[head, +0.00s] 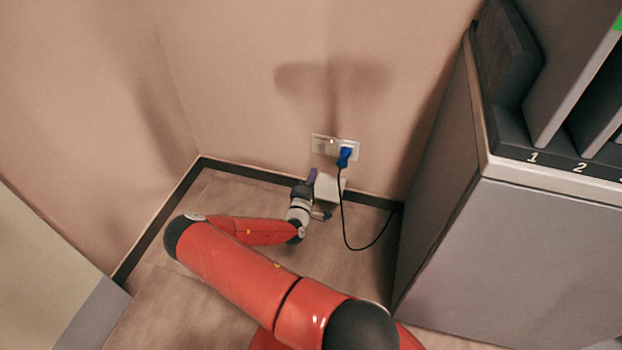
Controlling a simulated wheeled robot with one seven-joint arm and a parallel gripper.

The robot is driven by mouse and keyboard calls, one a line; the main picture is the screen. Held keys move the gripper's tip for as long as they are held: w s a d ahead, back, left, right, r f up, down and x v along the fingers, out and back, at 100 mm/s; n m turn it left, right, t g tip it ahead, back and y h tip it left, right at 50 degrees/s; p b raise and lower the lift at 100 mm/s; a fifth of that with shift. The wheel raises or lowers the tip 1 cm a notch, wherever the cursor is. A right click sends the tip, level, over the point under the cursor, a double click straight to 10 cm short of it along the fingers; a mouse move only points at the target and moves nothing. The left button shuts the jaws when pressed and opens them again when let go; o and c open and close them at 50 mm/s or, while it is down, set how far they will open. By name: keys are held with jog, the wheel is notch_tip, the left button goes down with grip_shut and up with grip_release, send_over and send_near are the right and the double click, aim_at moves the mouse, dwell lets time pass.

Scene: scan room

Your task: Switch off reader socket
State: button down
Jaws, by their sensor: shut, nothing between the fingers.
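A white wall socket plate (324,145) is on the wall, low above the skirting. A blue plug (344,157) sits in its right half, and a black cable hangs from the plug to the floor. Whether a small switch on the plate is on or off is too small to tell. My gripper (326,188) is just below and slightly left of the plug, apart from the socket plate. It is shut and empty. Its fingertips are hard to make out beside a pale block-shaped part at the arm's end.
A grey cabinet (500,255) stands close on the right, with numbered slots holding dark upright panels (510,60) on top. The black cable (346,235) loops on the floor. The floor (225,195) is clear on the left, up to the wall corner.

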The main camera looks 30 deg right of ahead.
aim_at(323, 147)
jog(key=x, duration=0.9)
jog(key=shift+w+d, duration=0.2)
jog(key=shift+d, duration=0.1)
jog(key=shift+w+d+f+b, duration=0.1)
jog(key=shift+w+b, duration=0.05)
jog(key=shift+b, duration=0.2)
jog(key=shift+r, duration=0.2)
